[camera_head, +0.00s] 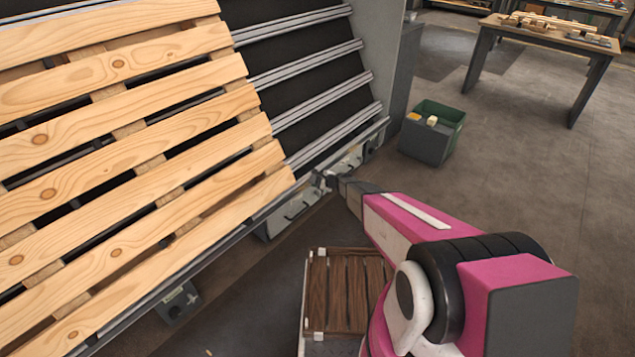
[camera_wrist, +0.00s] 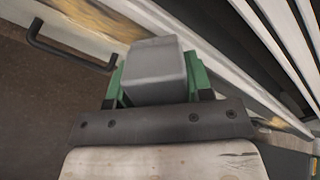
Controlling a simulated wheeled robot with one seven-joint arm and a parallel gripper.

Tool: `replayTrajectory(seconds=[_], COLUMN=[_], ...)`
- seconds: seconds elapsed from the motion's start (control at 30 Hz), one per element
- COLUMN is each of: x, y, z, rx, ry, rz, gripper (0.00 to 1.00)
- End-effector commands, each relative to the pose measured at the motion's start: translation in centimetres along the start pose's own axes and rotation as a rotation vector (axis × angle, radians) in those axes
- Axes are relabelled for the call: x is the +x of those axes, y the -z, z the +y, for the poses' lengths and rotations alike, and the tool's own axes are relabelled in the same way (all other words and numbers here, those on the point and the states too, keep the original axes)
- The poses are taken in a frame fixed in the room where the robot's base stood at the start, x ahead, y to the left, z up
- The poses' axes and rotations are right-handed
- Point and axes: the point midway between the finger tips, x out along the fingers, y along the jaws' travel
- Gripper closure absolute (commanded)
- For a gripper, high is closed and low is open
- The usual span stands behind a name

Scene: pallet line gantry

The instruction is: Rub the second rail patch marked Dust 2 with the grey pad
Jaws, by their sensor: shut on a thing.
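My gripper (camera_head: 325,181) is at the lower edge of the sloped rack, beside the long rail (camera_head: 240,232). In the wrist view its green fingers are shut on the grey pad (camera_wrist: 156,72), a pale grey block. The rail (camera_wrist: 222,58) runs diagonally behind the pad. A yellow-brown dusty patch (camera_wrist: 92,16) shows on it at the upper left, and another brownish smear (camera_wrist: 284,125) shows at the lower right. No Dust 2 marking is readable. I cannot tell whether the pad touches the rail. In the head view the pad is too small to make out.
A slatted wooden pallet (camera_head: 130,130) lies on the rack left of my gripper. A black handle (camera_wrist: 68,52) sticks out near the pad. A dark slatted panel (camera_head: 345,290) is below my arm. A green-grey bin (camera_head: 428,146) and a table (camera_head: 545,40) stand right; floor between is clear.

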Motion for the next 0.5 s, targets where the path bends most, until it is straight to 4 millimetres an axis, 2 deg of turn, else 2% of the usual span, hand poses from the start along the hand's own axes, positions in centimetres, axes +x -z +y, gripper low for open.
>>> replayTrajectory(seconds=[0.5], x=[0.94], y=[-0.01], z=[0.01], rx=[0.0], ry=[0.0], rz=[0.0], gripper=[0.72])
